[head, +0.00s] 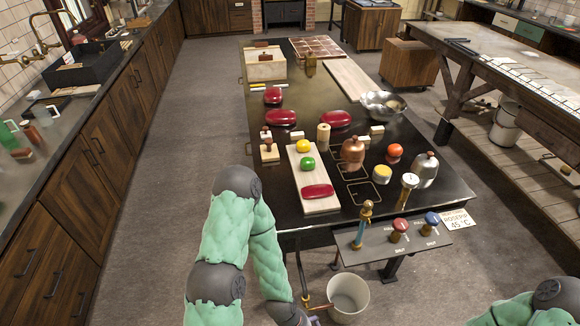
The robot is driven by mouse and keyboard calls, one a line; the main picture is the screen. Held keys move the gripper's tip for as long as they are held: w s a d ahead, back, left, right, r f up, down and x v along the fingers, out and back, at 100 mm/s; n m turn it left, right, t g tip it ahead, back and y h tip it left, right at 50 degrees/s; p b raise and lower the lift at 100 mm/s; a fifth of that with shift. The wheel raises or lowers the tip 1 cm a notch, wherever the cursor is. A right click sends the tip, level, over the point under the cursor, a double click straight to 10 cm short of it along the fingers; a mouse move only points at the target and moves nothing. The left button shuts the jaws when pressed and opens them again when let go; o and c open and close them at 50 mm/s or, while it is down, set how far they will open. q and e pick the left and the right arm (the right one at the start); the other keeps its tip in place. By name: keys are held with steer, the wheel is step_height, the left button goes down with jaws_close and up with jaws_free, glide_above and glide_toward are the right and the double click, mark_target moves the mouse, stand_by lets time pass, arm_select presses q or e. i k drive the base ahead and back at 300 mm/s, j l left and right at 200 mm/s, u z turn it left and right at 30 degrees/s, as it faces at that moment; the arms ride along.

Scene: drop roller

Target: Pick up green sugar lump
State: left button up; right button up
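The green sugar lump (308,163) is a small round green lump on a pale wooden board (308,180) near the front of the dark table. A yellow lump (303,146) sits just behind it on the same board, and a red glossy oblong lump (317,191) lies in front. My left arm bends down in front of the table, and its lower end runs out at the bottom edge, so I cannot make out its gripper. Only a bit of my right arm shows at the bottom right corner. Neither arm touches the green lump.
A copper pot (353,153), a steel kettle (425,170), an orange ball (395,150) and a yellow tin (382,174) stand right of the board. Stamps (268,149) stand left. A knobbed panel (392,243) juts from the front edge above a white bucket (348,296).

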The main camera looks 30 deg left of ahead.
mark_target(307, 163)
steer(key=j+u, duration=0.35)
steer(key=j, duration=0.2)
steer(key=i+j+u, duration=0.1)
steer(key=j+u, duration=0.25)
steer(key=j, duration=0.15)
steer(key=i+j+u, duration=0.15)
steer(key=j+u, duration=0.2)
steer(key=j, duration=0.2)
